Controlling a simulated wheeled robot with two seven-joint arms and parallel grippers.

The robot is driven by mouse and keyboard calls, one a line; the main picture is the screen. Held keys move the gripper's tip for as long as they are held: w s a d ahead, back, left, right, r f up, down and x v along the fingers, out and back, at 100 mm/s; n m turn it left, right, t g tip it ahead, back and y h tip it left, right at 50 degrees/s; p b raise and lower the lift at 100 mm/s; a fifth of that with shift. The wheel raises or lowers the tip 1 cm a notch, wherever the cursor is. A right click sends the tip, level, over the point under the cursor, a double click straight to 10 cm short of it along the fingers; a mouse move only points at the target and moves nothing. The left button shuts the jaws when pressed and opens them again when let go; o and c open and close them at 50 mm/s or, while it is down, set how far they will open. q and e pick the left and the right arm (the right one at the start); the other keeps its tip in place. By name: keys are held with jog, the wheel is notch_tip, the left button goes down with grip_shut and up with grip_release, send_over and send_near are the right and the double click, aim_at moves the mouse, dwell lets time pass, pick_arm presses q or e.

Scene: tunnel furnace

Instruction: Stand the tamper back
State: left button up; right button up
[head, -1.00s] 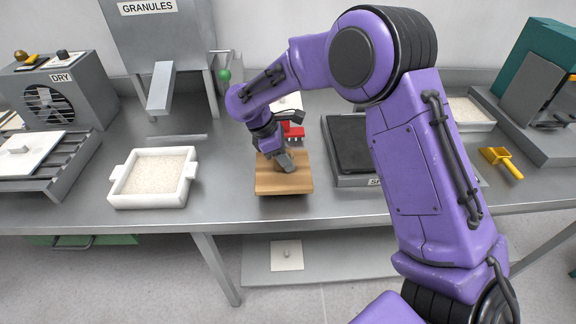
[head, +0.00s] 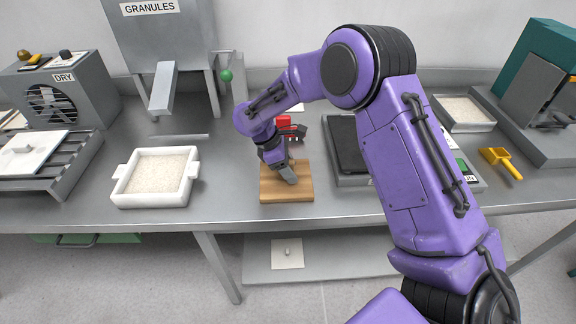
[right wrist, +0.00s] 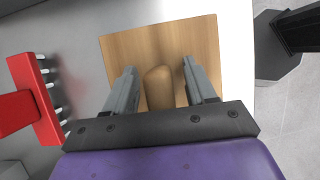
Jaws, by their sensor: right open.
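The tamper is a flat wooden plate (head: 270,192) with a rounded wooden handle (right wrist: 159,88). In the head view it rests on the grey bench near the front edge. My right gripper (head: 287,174) is above the plate. In the right wrist view the handle is between its two fingers (right wrist: 160,86), with a gap visible at each side; the jaws are open. The plate (right wrist: 205,38) also shows below the fingers in that view. In the head view my gripper hides the handle. My left gripper is not in view.
A red tool with pale pins (right wrist: 32,100) lies close beside the tamper; it also shows behind my wrist in the head view (head: 283,122). A white tray of granules (head: 156,202) stands left. A dark-topped scale (head: 347,150) stands right, partly behind my arm.

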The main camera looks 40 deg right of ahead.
jog(key=b+v, duration=0.1)
jog(key=v, duration=1.1)
jog(key=shift+w+r, duration=0.1)
jog(key=shift+r, duration=0.05)
dwell(0.8)
